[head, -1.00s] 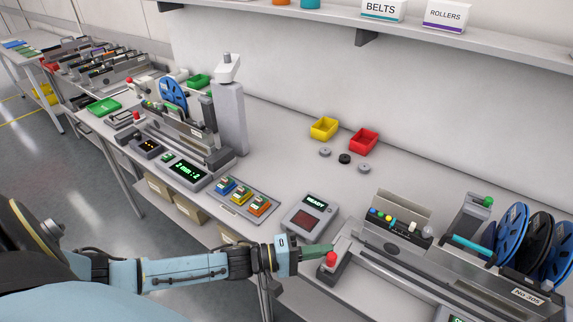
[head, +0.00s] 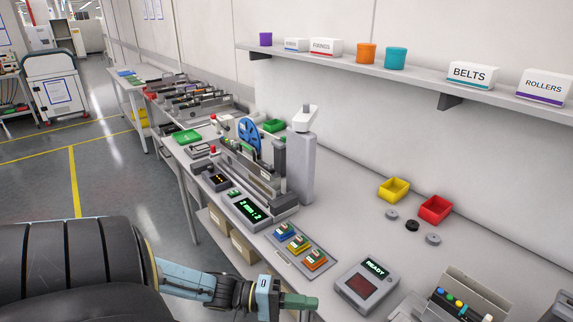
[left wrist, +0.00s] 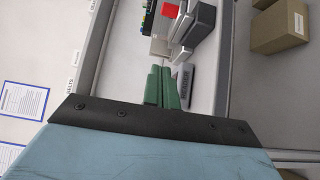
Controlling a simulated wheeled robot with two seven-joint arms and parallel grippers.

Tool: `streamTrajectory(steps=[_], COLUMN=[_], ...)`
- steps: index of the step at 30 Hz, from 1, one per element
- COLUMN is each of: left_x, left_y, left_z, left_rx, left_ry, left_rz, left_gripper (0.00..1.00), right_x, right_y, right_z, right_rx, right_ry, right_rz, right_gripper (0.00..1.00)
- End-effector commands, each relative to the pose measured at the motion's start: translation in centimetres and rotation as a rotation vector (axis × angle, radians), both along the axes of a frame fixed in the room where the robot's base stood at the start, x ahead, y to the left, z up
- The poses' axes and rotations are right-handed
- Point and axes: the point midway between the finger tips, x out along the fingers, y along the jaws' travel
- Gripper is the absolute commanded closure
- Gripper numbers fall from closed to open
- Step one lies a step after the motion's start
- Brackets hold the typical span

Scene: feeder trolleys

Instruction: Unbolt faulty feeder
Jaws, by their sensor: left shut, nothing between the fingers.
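A feeder with a blue reel (head: 248,132) stands in a grey station on the bench, left of centre in the head view. A display with green digits (head: 250,208) sits at its front. My left gripper (head: 302,302) is at the bottom of the head view, beside the bench front. Its green fingers (left wrist: 163,87) are shut and empty in the left wrist view, near grey blocks and a red part (left wrist: 171,9). My right gripper is not in view.
A READY box (head: 367,285) and a tray (head: 285,250) with coloured blocks lie on the bench. Yellow (head: 394,189) and red (head: 435,209) bins stand behind, with small discs. A tall grey post (head: 301,165) stands beside the feeder. A shelf (head: 420,88) runs above.

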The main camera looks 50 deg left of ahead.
Motion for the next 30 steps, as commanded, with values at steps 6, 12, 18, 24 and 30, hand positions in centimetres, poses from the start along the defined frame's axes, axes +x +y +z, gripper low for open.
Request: streamTrajectory(steps=[6, 12, 18, 24, 30], left_x=[-2.4, -3.0, -2.9, -2.9, -2.9], left_y=[2.3, 2.9, 2.9, 2.8, 2.9], left_z=[-0.1, 0.0, 0.0, 0.0, -0.2], left_rx=[0.001, 0.001, 0.001, 0.001, 0.009], left_ry=[0.001, -0.001, -0.001, -0.001, -0.003], left_rz=[0.0, 0.001, 0.001, 0.0, 0.005], left_gripper=[1.0, 1.0, 1.0, 1.0, 1.0], right_x=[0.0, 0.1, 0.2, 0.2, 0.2], right_y=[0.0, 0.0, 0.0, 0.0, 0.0], right_z=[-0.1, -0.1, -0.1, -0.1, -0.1], right_rx=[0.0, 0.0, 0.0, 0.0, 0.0], right_ry=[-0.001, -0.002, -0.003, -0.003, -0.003], right_rz=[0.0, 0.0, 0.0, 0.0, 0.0], right_gripper=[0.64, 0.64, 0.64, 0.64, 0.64])
